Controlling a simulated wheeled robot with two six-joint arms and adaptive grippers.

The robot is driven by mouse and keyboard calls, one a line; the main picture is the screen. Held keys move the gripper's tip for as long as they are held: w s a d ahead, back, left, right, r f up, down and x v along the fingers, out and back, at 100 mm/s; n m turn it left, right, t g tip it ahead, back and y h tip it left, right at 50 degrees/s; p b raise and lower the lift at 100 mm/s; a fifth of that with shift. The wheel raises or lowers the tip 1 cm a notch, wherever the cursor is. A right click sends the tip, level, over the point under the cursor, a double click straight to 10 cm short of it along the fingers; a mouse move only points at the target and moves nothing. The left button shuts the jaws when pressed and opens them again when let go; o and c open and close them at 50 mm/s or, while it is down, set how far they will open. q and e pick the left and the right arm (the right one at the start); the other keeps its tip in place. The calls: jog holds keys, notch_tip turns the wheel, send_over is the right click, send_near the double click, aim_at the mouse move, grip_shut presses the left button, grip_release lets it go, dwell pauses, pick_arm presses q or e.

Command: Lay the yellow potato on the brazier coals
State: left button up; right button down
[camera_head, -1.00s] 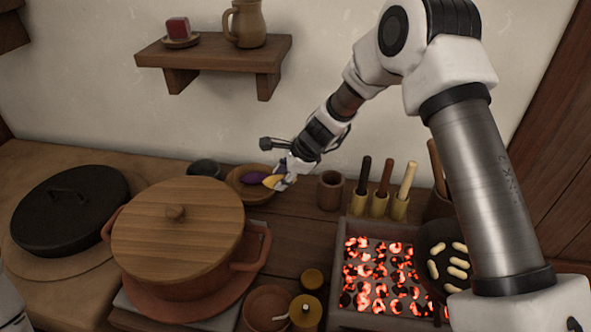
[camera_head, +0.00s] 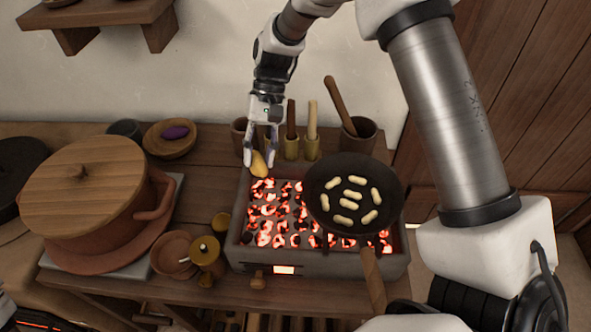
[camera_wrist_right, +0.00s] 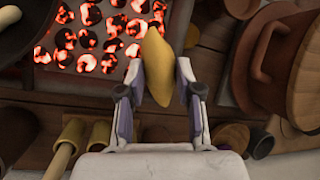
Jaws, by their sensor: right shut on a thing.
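The yellow potato (camera_head: 259,165) is held between the fingertips of my right gripper (camera_head: 260,158), at the back left edge of the brazier (camera_head: 236,225). In the right wrist view the potato (camera_wrist_right: 157,65) sits between both fingers (camera_wrist_right: 157,88), and its tip reaches over the glowing coals (camera_wrist_right: 100,35). I cannot tell whether it touches anything below. The coals (camera_head: 265,212) glow red in the brazier, with the left part uncovered. My left gripper is not in view.
A black pan (camera_head: 335,215) with several pale pieces covers the brazier's right part, its handle (camera_head: 372,285) pointing forward. Upright handled tools (camera_head: 312,125) stand behind.

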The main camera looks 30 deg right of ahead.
jog(key=s+r+m+t+y, duration=0.1)
jog(key=s+r+m+t, duration=0.1)
jog(key=s+m, duration=0.25)
jog(key=shift+m, duration=0.25)
jog(key=f+b, duration=0.1)
jog(key=f, duration=0.4)
jog(key=f+b, duration=0.1)
jog(key=f, duration=0.4)
jog(key=shift+s+d, duration=0.1)
jog(key=shift+s, duration=0.1)
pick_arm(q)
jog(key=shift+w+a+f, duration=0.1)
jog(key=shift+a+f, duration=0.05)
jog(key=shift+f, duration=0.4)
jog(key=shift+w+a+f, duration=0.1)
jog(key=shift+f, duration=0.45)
pick_arm(e)
jog(key=shift+w, duration=0.1)
jog(key=shift+f, duration=0.1)
jog(key=shift+f, duration=0.1)
jog(key=c, duration=0.8)
grip_release()
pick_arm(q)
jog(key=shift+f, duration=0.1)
pick_arm(e)
jog(key=shift+o, duration=0.2)
